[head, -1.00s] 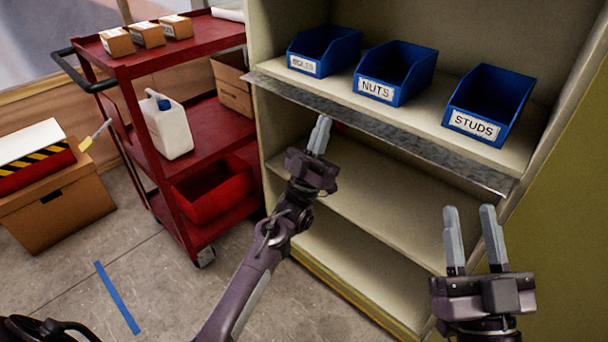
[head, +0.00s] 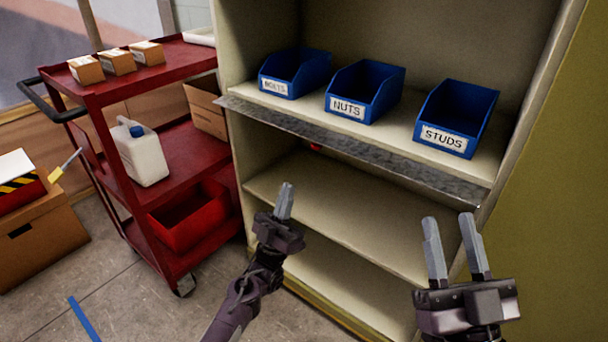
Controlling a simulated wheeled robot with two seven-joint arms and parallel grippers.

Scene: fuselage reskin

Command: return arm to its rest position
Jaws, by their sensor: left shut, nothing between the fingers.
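My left gripper (head: 285,188) is shut and empty, with its fingers pointing up. In the picture it lies in front of the shelf unit's middle shelf, below the metal strip. My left arm comes up from the bottom of the picture. My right gripper (head: 452,232) is open and empty at the lower right, with its two fingers apart and pointing up. It shows in front of the right side of the shelf unit (head: 355,211).
Blue bins for bolts (head: 274,86), nuts (head: 348,107) and studs (head: 444,138) stand on the upper shelf, behind a metal strip (head: 350,149). A red cart (head: 190,155) with a white jug (head: 140,155) stands left. A cardboard box (head: 45,240) sits on the floor.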

